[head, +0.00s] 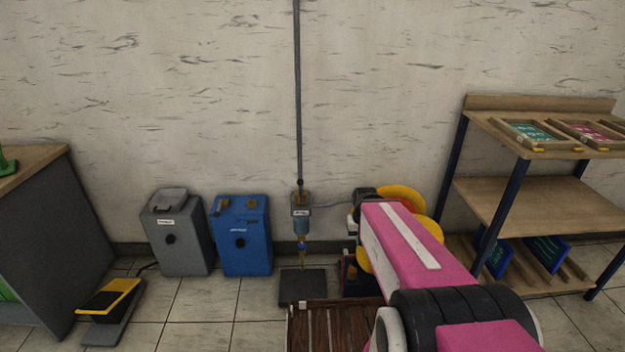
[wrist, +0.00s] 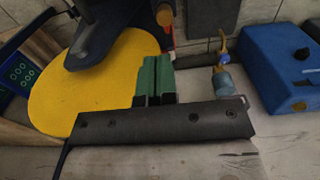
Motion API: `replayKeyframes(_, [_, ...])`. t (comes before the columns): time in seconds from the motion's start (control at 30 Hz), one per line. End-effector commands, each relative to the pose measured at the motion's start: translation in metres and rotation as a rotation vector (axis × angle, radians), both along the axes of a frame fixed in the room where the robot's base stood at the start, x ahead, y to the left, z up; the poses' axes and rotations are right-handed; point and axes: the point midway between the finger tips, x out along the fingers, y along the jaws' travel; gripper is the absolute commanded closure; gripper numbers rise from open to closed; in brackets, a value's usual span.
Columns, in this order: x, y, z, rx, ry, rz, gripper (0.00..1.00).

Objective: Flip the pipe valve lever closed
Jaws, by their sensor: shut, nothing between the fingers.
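In the head view a thin grey pipe (head: 298,100) runs down the wall to a blue-grey valve body (head: 301,225). A small blue part (head: 302,246) and a brass outlet sit below it. I cannot clearly tell which small part is the lever or how it is set. In the wrist view the valve body (wrist: 222,82) lies right of my gripper (wrist: 157,62), with its blue and brass parts above it in the picture. My gripper's green fingers are shut together and empty, apart from the valve. In the head view my pink arm hides much of the gripper.
A yellow disc (wrist: 90,85) on a dark machine is left of the fingers. A blue box (head: 241,240) and a grey bin (head: 178,235) stand left of the valve. A dark plate (head: 303,284) lies below it. A wooden shelf (head: 520,200) stands right.

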Motion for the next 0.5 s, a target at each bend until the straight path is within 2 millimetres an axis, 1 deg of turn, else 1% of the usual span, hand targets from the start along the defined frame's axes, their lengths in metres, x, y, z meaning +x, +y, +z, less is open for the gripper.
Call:
replayKeyframes(0.17, [0.001,0.000,0.000,0.001,-0.001,0.000,1.00])
replayKeyframes(0.23, [0.010,0.003,0.001,0.012,-0.013,-0.001,1.00])
replayKeyframes(0.27, [0.018,0.005,0.001,0.023,-0.024,-0.002,1.00])
replayKeyframes(0.37, [0.065,0.019,0.009,0.088,-0.095,-0.007,1.00])
replayKeyframes(0.4, [0.091,0.028,0.015,0.125,-0.135,-0.011,1.00])
replayKeyframes(0.47, [0.131,0.041,0.027,0.187,-0.201,-0.020,1.00])
replayKeyframes(0.5, [0.157,0.050,0.036,0.227,-0.245,-0.026,1.00])
